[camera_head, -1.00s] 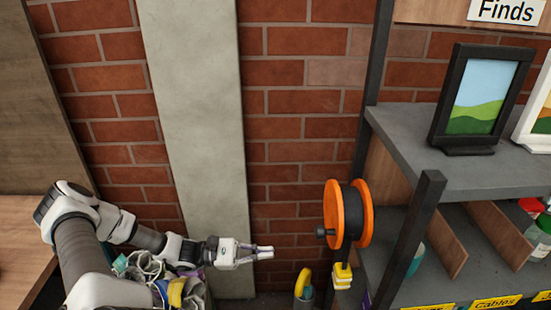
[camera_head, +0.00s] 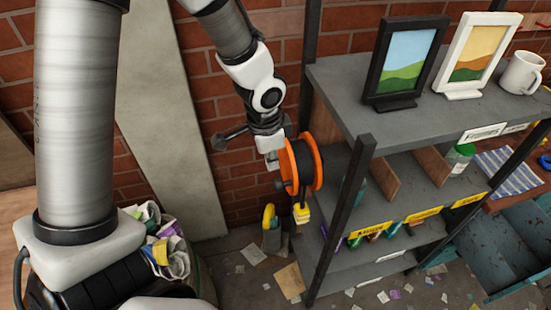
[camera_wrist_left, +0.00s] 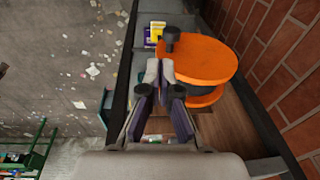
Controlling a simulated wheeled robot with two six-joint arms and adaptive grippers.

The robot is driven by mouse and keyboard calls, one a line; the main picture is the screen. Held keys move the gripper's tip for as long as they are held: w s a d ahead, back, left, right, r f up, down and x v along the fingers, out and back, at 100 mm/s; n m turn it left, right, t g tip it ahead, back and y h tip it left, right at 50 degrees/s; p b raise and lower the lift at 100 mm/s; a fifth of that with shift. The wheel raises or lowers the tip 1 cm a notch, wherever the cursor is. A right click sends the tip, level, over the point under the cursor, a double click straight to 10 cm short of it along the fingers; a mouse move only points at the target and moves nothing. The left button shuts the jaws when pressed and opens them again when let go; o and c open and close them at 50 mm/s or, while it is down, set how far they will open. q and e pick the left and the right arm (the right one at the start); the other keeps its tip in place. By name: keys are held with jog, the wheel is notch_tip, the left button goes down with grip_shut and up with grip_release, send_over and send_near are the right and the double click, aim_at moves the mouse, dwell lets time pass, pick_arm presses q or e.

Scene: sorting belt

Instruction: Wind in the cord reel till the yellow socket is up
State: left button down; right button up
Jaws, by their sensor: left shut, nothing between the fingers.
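The cord reel (camera_head: 318,166) has orange discs and a dark drum, and is mounted at the left side of the shelf rack. The yellow socket (camera_head: 301,213) hangs on a dark cord just below it. My left gripper (camera_head: 274,163) is at the left face of the reel, shut and empty. In the left wrist view, its fingertips (camera_wrist_left: 160,70) are beside the orange disc (camera_wrist_left: 200,58). The black crank knob (camera_wrist_left: 172,38) stands out just beyond the fingertips; I cannot tell if they touch. The yellow socket (camera_wrist_left: 157,30) shows behind the knob. My right gripper is out of view.
The grey shelf rack (camera_head: 345,92) holds picture frames and a white mug (camera_head: 521,73). A brick wall (camera_head: 285,20) is behind. A bin of scraps (camera_head: 165,245) stands at left. Paper scraps litter the floor below the reel.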

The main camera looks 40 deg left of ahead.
pick_arm(q)
notch_tip(320, 180, up, 3)
jog(key=b, duration=0.6)
send_near(279, 186)
jog(key=shift+t+y, duration=0.3)
jog(key=f, duration=0.3)
jog(key=w+f, duration=0.1)
jog(key=f, duration=0.2)
jog(key=shift+w+a+f, duration=0.2)
jog(key=shift+w, duration=0.05)
jog(key=shift+w+a+f, duration=0.1)
jog(key=shift+w+f, duration=0.05)
jog(key=shift+f, duration=0.05)
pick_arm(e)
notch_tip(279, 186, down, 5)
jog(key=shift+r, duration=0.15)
pick_arm(q)
jog(key=shift+s+d+f+b, duration=0.2)
jog(key=shift+f+b, duration=0.2)
jog(key=shift+b, duration=0.2)
jog(key=shift+s+d+f+b, duration=0.15)
jog(key=shift+f+b, duration=0.25)
jog(key=shift+b, duration=0.15)
jog(key=shift+r, duration=0.15)
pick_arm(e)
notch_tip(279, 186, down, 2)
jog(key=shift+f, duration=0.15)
pick_arm(q)
jog(key=shift+r, duration=0.1)
